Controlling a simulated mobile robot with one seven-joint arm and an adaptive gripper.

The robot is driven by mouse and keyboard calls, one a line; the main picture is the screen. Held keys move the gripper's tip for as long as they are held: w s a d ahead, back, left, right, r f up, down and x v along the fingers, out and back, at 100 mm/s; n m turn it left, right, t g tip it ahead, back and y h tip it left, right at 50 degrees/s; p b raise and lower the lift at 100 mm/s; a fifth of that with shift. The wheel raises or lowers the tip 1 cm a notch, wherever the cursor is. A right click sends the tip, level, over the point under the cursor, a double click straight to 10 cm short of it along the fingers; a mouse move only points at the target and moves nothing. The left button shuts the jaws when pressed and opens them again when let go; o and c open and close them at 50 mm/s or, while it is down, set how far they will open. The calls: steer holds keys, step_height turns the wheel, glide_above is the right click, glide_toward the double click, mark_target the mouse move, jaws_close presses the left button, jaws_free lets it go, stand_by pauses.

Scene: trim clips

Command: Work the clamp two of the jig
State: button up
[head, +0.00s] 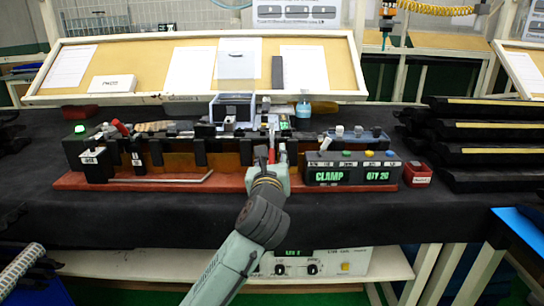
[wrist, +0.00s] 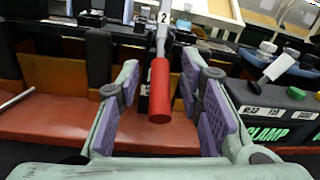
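Clamp two's red handle (wrist: 160,92) hangs toward me in the middle of the wrist view, on a metal lever with a label "2" (wrist: 164,17). My gripper (wrist: 160,66) is open, with one purple-padded finger on each side of the handle and visible gaps to both. In the head view my gripper (head: 269,163) is at the front of the jig (head: 215,152), right of its middle, and partly hides the clamp. The jig stands on a red base (head: 140,184). Another red handle (head: 120,128) is tilted at the jig's left end.
A control box (head: 350,172) reading "CLAMP" and "QTY 20" stands close to the right of my gripper. A small red box (head: 416,175) is beyond it. Black trim strips (head: 490,150) are stacked at the right. The black table front (head: 130,222) is clear.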

steer(key=shift+c, duration=0.6)
jaws_close()
